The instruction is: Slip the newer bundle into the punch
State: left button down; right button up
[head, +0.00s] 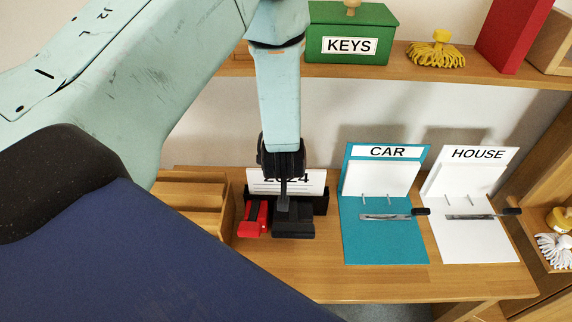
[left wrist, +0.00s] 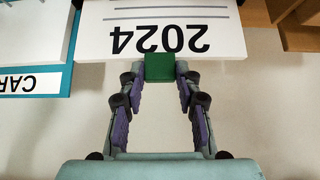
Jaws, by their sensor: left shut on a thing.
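A white bundle (head: 257,187) printed "2024" stands upright on the desk, partly hidden in the head view by my left gripper (head: 284,185). In the left wrist view the bundle (left wrist: 222,47) appears upside down, with a green tab (left wrist: 160,67) at its edge. My left gripper is shut on this tab. A black punch (head: 293,226) sits in front of and below the bundle, beside a red device (head: 252,219). I cannot tell whether the bundle's lower edge is inside the punch. My right gripper is in neither view.
A teal CAR binder (head: 384,245) and a white HOUSE binder (head: 470,244) stand open to the right. Wooden trays (head: 188,193) lie to the left. A shelf above holds a green KEYS box (head: 348,18). The desk front (head: 400,283) is clear.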

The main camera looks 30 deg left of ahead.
pick_arm(q)
jog(key=c, duration=0.8)
grip_release()
jog(key=shift+c, duration=0.2)
jog(key=o, duration=0.5)
jog(key=shift+c, duration=0.2)
jog(key=shift+r, duration=0.1)
notch_tip(320, 180, up, 8)
jog(key=p, duration=0.7)
jog(key=shift+f, duration=0.2)
notch_tip(320, 180, down, 7)
jog(key=b, duration=0.6)
jog(key=shift+f+b, duration=0.2)
jog(key=shift+b, duration=0.15)
jog(key=shift+r, duration=0.1)
